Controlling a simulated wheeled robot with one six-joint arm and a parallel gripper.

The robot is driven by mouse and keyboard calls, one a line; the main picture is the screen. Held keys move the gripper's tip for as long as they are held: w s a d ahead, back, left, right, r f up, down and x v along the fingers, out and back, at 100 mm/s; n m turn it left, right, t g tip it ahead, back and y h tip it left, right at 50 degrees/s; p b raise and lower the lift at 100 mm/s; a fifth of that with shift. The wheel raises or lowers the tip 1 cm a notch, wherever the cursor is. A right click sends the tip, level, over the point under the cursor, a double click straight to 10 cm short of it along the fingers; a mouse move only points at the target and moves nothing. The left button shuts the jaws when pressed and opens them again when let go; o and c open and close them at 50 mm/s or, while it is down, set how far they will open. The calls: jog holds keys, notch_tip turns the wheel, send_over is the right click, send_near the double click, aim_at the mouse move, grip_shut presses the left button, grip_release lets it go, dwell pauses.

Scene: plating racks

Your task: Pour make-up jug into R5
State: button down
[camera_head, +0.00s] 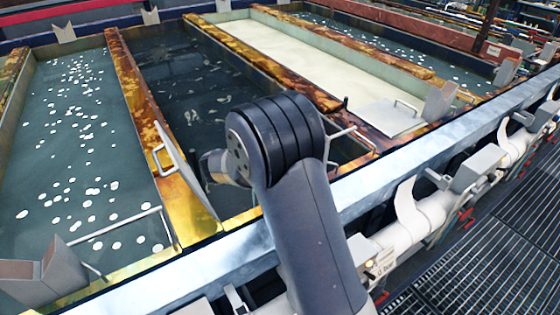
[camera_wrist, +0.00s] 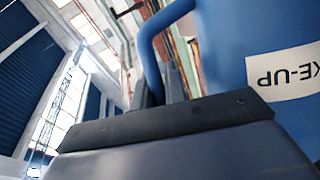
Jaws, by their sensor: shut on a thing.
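The make-up jug (camera_wrist: 225,50) is blue and fills the right of the wrist view. In the head view my arm hides the gripper and jug, above the near end of a dark-liquid tank (camera_head: 190,75). I cannot tell the jug's exact tilt, any liquid flow, or which tank is R5, since no R5 mark is readable.
A tank with many white floating discs (camera_head: 60,150) lies left, and a cream-filled tank (camera_head: 320,50) lies right. Stained walls (camera_head: 135,90) separate the tanks. A metal rail (camera_head: 400,165) and white pipes (camera_head: 425,215) run along the front. Grated floor (camera_head: 480,255) is clear at lower right.

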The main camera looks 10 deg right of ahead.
jog(key=shift+w+a, duration=0.1)
jog(key=shift+w+a+r+n+h, duration=0.2)
jog(key=shift+w+a+n+h, duration=0.2)
jog(key=shift+w+a+n, duration=0.25)
jog(key=shift+s, duration=0.1)
dwell(0.9)
jog(key=shift+s+d+r+m+y, duration=0.15)
jog(key=shift+s+d+m+y, duration=0.2)
jog(key=shift+s+d+m, duration=0.3)
jog(key=shift+s+d+r+m+y, duration=0.1)
jog(key=shift+s+d+m+y, duration=0.25)
jog(key=shift+s+d+m, duration=0.3)
jog(key=shift+w+d, duration=0.1)
jog(key=shift+w, duration=0.05)
jog(key=shift+s+d+r+m+y, duration=0.2)
jog(key=shift+s+d+m+y, duration=0.25)
jog(key=shift+d+m, duration=0.15)
jog(key=shift+s+d+r+m+y, duration=0.2)
jog(key=shift+s+d+m+y, duration=0.2)
jog(key=shift+m, duration=0.25)
